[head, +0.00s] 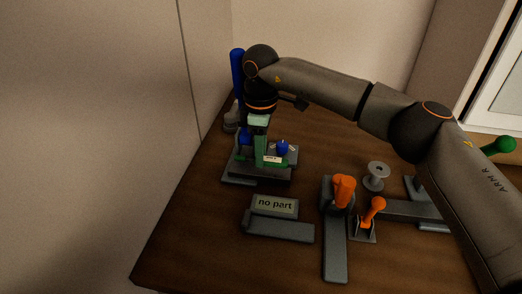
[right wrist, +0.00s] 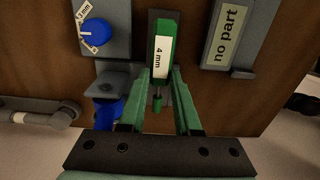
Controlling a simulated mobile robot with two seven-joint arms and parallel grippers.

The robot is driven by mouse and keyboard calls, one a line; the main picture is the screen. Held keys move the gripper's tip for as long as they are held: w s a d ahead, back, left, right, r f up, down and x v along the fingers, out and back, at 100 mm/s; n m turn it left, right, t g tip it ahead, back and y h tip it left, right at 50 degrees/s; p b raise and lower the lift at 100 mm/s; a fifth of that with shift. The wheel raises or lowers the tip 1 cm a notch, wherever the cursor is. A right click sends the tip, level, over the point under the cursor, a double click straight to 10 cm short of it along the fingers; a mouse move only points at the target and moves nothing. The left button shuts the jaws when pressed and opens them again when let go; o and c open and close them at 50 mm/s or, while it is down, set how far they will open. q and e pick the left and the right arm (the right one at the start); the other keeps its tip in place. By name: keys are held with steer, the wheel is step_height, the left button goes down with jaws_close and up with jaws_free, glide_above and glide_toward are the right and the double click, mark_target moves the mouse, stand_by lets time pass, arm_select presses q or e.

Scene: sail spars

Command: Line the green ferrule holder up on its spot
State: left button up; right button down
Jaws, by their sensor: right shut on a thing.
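The green ferrule holder (right wrist: 164,40) has a white "4 mm" label and lies between the fingertips of my right gripper (right wrist: 161,78) in the right wrist view. The gripper's own green fingers are closed on it. In the head view the right gripper (head: 259,145) points down at the grey fixture (head: 240,180) at the back left of the table, and the fingers partly hide the holder (head: 281,161). Behind the holder in the wrist view is a dark grey strip (right wrist: 153,17). I cannot tell whether the holder touches it. My left gripper is not in view.
A "no part" sign (head: 275,204) stands in front of the fixture. Orange-handled tools (head: 343,189) and a grey spool (head: 377,174) are to the right. Bare table lies at the front left.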

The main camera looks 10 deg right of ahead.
steer(key=shift+f+b, duration=0.6)
steer(key=shift+f, duration=0.55)
steer(key=shift+r, duration=0.1)
steer(key=c, duration=0.5)
jaws_free()
steer(key=shift+c, duration=0.9)
steer(key=shift+r, duration=0.1)
steer(key=shift+r+p, duration=2.4)
steer(key=shift+r, duration=1.05)
steer(key=shift+f, duration=0.1)
